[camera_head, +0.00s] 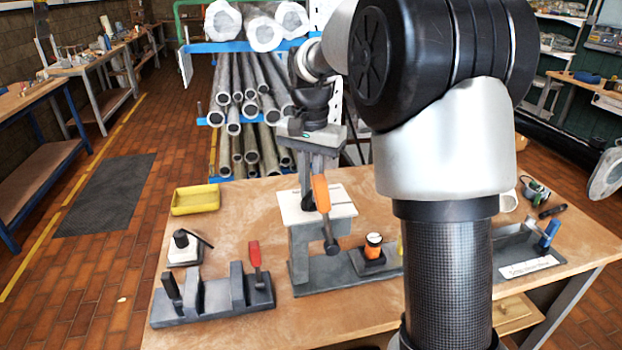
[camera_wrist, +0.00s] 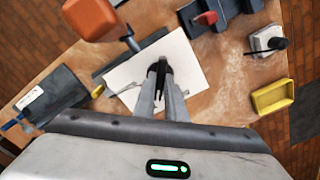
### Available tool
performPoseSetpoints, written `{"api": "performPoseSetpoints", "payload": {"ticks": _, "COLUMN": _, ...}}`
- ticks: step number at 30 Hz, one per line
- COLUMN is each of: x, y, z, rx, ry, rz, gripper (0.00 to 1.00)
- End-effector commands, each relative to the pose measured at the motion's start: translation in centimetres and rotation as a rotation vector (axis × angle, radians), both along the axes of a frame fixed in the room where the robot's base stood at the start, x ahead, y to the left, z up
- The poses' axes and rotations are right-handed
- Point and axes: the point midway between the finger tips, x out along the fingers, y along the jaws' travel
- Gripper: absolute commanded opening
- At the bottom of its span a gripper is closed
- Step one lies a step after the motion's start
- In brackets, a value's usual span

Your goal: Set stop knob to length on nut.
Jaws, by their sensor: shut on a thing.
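My gripper (camera_head: 307,204) hangs over the white plate (camera_head: 343,199) on the grey stand (camera_head: 305,243) at the bench's middle. In the wrist view its two fingers (camera_wrist: 160,72) come together on a small dark piece (camera_wrist: 162,63) over the plate. The fingers hide most of this piece, so I cannot tell whether it is the stop knob. I cannot make out the nut.
A red-handled piece (camera_head: 254,256) stands in a dark slotted block (camera_head: 212,302). A white block with black knob (camera_head: 184,250) and a yellow tray (camera_head: 195,199) are left. A labelled fixture (camera_head: 528,264) is far right.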

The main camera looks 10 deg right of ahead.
Motion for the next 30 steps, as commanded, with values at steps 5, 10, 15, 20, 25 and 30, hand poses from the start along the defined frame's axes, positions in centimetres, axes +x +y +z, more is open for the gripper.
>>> {"api": "performPoseSetpoints", "payload": {"ticks": 5, "x": -0.09, "y": 0.07, "z": 0.25, "rx": 0.001, "ry": 0.003, "rz": 0.169, "gripper": 0.0}}
{"api": "performPoseSetpoints", "payload": {"ticks": 10, "x": -0.06, "y": 0.02, "z": 0.2, "rx": 0.001, "ry": 0.003, "rz": 0.324, "gripper": 0.0}}
{"api": "performPoseSetpoints", "payload": {"ticks": 15, "x": -0.09, "y": 0.01, "z": 0.13, "rx": 0.001, "ry": 0.003, "rz": 0.462, "gripper": 0.0}}
{"api": "performPoseSetpoints", "payload": {"ticks": 20, "x": -0.05, "y": 0.04, "z": 0.1, "rx": 0.001, "ry": 0.002, "rz": 0.566, "gripper": 0.0}}
{"api": "performPoseSetpoints", "payload": {"ticks": 25, "x": -0.06, "y": 0.05, "z": 0.06, "rx": 0.001, "ry": 0.002, "rz": 0.64, "gripper": 0.0}}
{"api": "performPoseSetpoints", "payload": {"ticks": 30, "x": -0.06, "y": 0.05, "z": 0.01, "rx": 0.002, "ry": 0.002, "rz": 0.681, "gripper": 0.0}}
